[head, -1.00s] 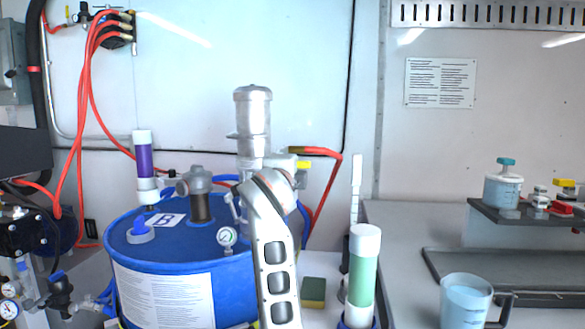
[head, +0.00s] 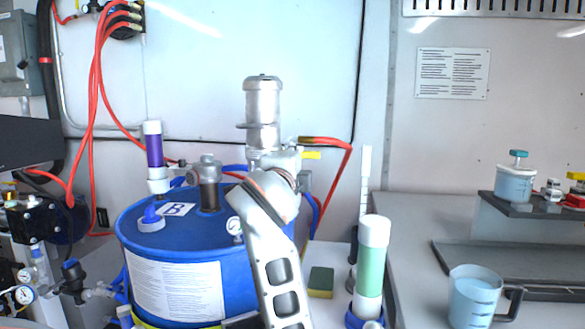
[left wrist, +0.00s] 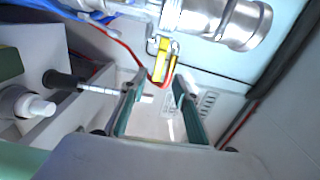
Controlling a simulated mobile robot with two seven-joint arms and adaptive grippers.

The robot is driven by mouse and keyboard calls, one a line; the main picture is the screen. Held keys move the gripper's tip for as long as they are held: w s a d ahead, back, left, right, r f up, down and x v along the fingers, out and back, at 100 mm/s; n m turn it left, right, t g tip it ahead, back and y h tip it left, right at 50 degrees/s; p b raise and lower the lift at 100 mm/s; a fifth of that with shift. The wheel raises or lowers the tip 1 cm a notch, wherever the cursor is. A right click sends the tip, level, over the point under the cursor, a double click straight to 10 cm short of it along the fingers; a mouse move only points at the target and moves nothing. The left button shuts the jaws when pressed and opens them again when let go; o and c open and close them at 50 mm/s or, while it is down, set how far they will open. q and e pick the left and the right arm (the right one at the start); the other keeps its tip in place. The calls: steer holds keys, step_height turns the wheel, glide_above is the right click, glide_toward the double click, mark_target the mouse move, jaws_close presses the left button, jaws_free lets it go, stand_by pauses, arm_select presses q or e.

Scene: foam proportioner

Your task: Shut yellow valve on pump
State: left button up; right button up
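The pump (head: 263,105) is a silver upright cylinder behind the blue drum (head: 190,255) in the head view. Its yellow valve handle (head: 311,155) juts out to the right, near a red hose. In the left wrist view the pump lies across the top (left wrist: 225,18), and the yellow handle (left wrist: 161,58) hangs below it. My left gripper (left wrist: 158,88) is open and empty, with teal-padded fingers apart. The handle appears just beyond the fingertips, in line with the gap; I see no contact. In the head view my arm hides the gripper. My right gripper is not in view.
A green-and-white tube (head: 371,270), a sponge (head: 320,282) and a blue jug (head: 472,298) stand to the right of my arm. A red hose (head: 338,180) runs beside the valve. A purple tube (head: 154,150) stands at the drum's left. The wall is close behind.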

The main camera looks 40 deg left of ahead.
arm_select(q)
steer(key=shift+v, duration=1.95)
